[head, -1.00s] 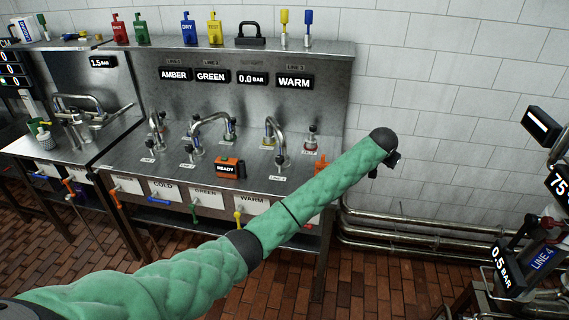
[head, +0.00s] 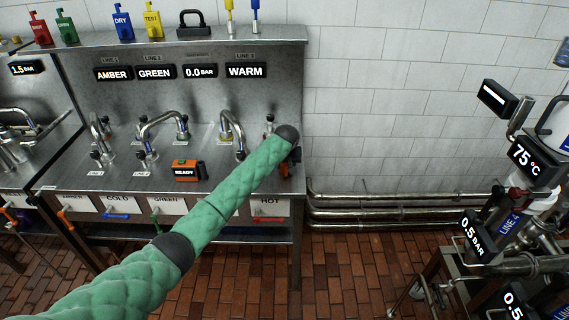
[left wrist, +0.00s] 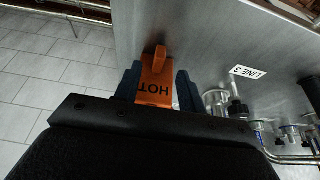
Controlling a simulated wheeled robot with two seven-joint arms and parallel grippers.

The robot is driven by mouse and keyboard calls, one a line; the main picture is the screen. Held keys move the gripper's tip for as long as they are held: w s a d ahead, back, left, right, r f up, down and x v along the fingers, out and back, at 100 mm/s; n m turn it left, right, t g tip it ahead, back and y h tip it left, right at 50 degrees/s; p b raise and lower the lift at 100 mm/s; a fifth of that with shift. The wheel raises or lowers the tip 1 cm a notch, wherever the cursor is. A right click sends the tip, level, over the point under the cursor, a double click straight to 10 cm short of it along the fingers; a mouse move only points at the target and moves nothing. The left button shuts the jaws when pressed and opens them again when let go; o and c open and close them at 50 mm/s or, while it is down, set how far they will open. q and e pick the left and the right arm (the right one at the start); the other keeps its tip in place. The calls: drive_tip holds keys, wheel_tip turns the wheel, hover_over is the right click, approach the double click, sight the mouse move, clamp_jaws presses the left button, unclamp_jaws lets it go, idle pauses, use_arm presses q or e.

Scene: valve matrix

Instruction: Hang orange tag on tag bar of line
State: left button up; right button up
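An orange tag (left wrist: 155,88) marked HOT, its lettering upside down, is between the two fingers of my left gripper (left wrist: 160,85) in the left wrist view. The fingers lie close along both sides of it; I cannot tell whether they press on it. In the head view my left gripper (head: 291,152) is at the right end of the steel counter, mostly hidden behind my wrist, with a little orange showing beside it. I cannot make out a tag bar. My right gripper is not in view.
The steel counter (head: 75,177) carries bent taps and an orange READY box (head: 188,170). Coloured tags and a black padlock (head: 194,22) stand on the shelf above. At the right is pipework with a LINE 4 sign (head: 511,225). Brick floor (head: 350,260) lies between.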

sight(286, 170)
use_arm(q)
drive_tip(key=shift+w+a+f, duration=0.1)
drive_tip(key=shift+w+f, duration=0.15)
drive_tip(key=shift+f, duration=0.2)
drive_tip(key=shift+w+f, duration=0.1)
drive_tip(key=shift+f, duration=0.05)
drive_tip(key=shift+w+d+f+p, duration=0.1)
drive_tip(key=shift+d+f+p, duration=0.15)
drive_tip(key=shift+p, duration=0.6)
drive_tip(key=p+x, duration=0.1)
drive_tip(key=x, duration=0.2)
drive_tip(key=shift+w+a+p, duration=0.15)
drive_tip(key=shift+w+p, duration=0.05)
drive_tip(key=shift+p, duration=0.15)
drive_tip(key=shift+w+f, duration=0.2)
drive_tip(key=shift+f, duration=0.45)
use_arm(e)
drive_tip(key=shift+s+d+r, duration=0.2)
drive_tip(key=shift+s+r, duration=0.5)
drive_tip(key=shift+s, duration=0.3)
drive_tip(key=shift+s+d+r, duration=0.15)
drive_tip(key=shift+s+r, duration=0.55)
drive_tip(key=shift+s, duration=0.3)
use_arm(q)
drive_tip(key=shift+c, duration=0.4)
clamp_jaws()
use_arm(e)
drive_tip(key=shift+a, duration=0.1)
